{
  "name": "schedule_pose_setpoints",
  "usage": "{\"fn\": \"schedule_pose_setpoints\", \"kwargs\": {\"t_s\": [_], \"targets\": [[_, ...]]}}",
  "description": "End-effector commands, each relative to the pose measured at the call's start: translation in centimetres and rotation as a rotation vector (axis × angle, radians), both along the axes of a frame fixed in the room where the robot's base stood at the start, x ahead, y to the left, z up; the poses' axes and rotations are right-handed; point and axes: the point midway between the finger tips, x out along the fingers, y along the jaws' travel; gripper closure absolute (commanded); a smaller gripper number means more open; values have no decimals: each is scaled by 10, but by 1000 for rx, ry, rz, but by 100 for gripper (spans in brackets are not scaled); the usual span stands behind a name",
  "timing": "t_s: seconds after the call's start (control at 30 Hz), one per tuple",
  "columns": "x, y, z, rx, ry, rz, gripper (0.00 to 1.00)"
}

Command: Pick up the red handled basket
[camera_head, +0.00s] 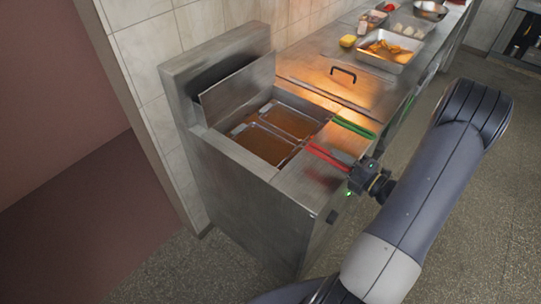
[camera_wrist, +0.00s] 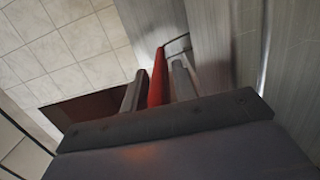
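The red handle (camera_head: 328,157) of one fryer basket reaches out over the fryer's front edge. Its basket (camera_head: 262,142) sits low in the brown oil, the nearer of two. My gripper (camera_head: 352,172) is at the outer end of the red handle. In the wrist view the red handle (camera_wrist: 157,80) lies between the two grey fingers of my gripper (camera_wrist: 156,84). The fingers are close beside the handle on both sides; whether they press on it I cannot tell.
The second basket (camera_head: 290,121), with a green handle (camera_head: 355,127), sits just beyond in the same fryer (camera_head: 252,200). A raised lid (camera_head: 238,93) stands behind the oil. The counter beyond holds a tray of food (camera_head: 387,48). Open floor lies right of the fryer.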

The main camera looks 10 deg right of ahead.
Motion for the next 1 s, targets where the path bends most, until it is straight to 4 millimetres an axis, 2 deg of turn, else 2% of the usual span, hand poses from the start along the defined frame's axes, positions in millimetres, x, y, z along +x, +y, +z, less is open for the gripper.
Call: {"fn": "schedule_pose_setpoints", "kwargs": {"t_s": [0.07, 0.3, 1.0], "targets": [[0, 0, 0, 0, 0, 0, 80], [0, 0, 0, 0, 0, 0, 99], [0, 0, 6, -1, -3, 0, 100]]}}
